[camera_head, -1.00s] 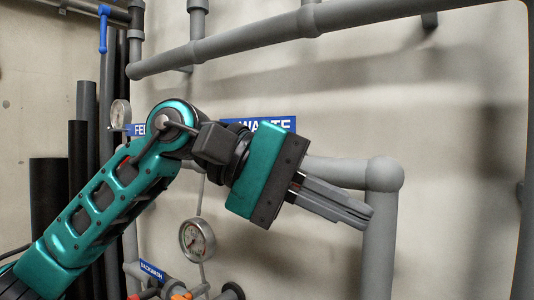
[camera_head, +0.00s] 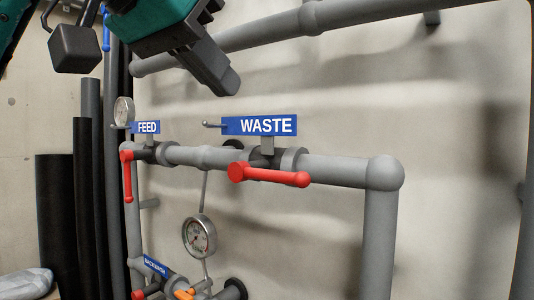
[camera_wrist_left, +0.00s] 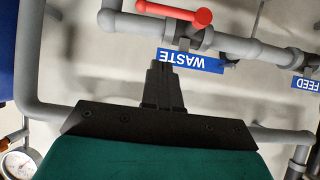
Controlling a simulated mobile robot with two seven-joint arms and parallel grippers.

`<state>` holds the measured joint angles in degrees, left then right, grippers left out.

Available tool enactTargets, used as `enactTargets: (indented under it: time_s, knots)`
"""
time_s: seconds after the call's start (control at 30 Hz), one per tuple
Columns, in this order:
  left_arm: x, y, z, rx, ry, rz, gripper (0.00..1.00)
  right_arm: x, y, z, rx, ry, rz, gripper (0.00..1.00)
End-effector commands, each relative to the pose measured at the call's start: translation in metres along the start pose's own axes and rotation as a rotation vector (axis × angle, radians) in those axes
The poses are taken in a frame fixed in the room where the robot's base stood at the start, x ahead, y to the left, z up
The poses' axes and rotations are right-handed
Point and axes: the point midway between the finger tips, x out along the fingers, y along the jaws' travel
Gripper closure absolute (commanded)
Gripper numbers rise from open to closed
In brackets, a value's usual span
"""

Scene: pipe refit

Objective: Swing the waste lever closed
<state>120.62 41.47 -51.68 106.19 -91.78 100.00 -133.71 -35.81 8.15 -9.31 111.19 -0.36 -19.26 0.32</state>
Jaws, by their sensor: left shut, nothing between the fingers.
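The red waste lever (camera_head: 272,176) is on the grey pipe under the blue WASTE sign (camera_head: 264,125). It lies about level, roughly along the pipe, with its free end to the right. It also shows in the left wrist view (camera_wrist_left: 175,12), at the top edge above the upside-down sign. My left gripper (camera_head: 228,88) is shut and empty, above and left of the WASTE sign and clear of the lever. Its closed fingers also show in the left wrist view (camera_wrist_left: 160,70), pointing toward the sign. My right gripper is not in view.
The red feed lever (camera_head: 128,178) hangs down under the FEED sign (camera_head: 147,127). A thick grey pipe (camera_head: 260,38) crosses above, close to my left gripper. A gauge (camera_head: 198,237) and the BACKWASH sign (camera_head: 155,266) are below. The wall right of the WASTE sign is free.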

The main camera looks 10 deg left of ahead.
Motion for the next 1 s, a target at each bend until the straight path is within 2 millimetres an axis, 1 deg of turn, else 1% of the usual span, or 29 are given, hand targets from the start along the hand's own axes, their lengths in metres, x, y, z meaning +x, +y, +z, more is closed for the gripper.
enactTargets:
  time_s: [0.3, 0.37, 0.47, 0.57, 0.9, 1.0]
  knots:
    - [0.001, 0.0, 0.0, -0.001, -0.001, 0.001, 1.0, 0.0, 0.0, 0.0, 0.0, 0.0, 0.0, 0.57]
    - [0.004, 0.0, 0.0, -0.001, -0.002, 0.002, 1.0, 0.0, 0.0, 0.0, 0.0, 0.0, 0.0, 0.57]
    - [0.014, 0.001, 0.001, -0.002, -0.003, 0.003, 1.0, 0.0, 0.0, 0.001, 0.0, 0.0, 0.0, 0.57]
    - [0.031, 0.001, 0.001, -0.001, -0.005, 0.004, 1.0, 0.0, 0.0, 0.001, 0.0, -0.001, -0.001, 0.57]
    - [0.103, 0.001, 0.001, -0.002, -0.005, 0.004, 1.0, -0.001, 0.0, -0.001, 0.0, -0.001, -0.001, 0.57]
    - [0.114, 0.0, 0.014, -0.001, -0.004, 0.003, 1.0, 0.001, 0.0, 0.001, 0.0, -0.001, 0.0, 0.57]
